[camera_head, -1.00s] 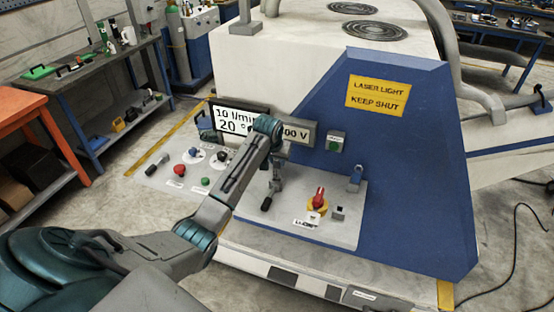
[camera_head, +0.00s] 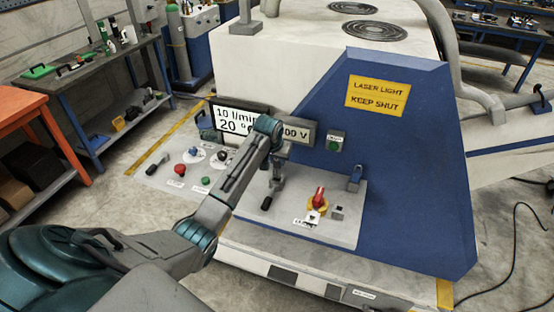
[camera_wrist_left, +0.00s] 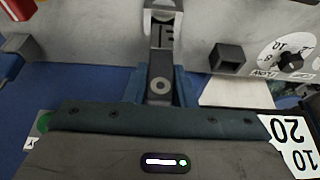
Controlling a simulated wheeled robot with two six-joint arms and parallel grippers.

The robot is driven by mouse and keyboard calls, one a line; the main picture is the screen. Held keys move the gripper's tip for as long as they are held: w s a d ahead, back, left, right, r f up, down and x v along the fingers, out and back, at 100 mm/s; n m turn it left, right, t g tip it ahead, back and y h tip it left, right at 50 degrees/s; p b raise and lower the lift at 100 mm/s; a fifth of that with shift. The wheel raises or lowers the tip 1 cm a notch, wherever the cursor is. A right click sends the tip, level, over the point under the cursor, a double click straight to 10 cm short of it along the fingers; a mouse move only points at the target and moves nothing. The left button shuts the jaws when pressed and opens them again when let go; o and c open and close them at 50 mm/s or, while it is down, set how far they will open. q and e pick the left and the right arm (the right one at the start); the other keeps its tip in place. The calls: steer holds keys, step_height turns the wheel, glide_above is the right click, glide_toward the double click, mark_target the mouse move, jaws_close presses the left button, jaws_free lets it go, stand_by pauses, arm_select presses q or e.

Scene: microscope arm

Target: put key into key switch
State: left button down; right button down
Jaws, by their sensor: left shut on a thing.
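My left gripper (camera_head: 275,184) reaches over the sloped grey control panel (camera_head: 240,205) from the left and points down close above it. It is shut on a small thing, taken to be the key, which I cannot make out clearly. In the left wrist view the gripper (camera_wrist_left: 163,22) is at the top middle, in front of the panel. I cannot tell whether the key touches anything. A red switch on a yellow base (camera_head: 318,199) stands right of the gripper. A small dark square fitting (camera_head: 338,210) sits beside it. I cannot tell for certain which fitting is the key switch.
A display (camera_head: 236,121) stands behind my arm. Red, green and blue controls lie on the panel's left part. A blue sloped housing (camera_head: 410,170) bounds the right.

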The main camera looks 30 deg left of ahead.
mark_target(276, 166)
arm_select(q)
steer(key=shift+f, duration=1)
steer(key=shift+f+b, duration=0.7)
steer(key=shift+f, duration=0.6)
steer(key=c, duration=1.1)
jaws_free()
steer(key=shift+s+r, duration=0.2)
steer(key=shift+r, duration=0.35)
steer(key=b+v, duration=0.3)
steer(key=v, duration=0.6)
steer(key=shift+s+r, duration=0.25)
steer(key=shift+r, duration=0.05)
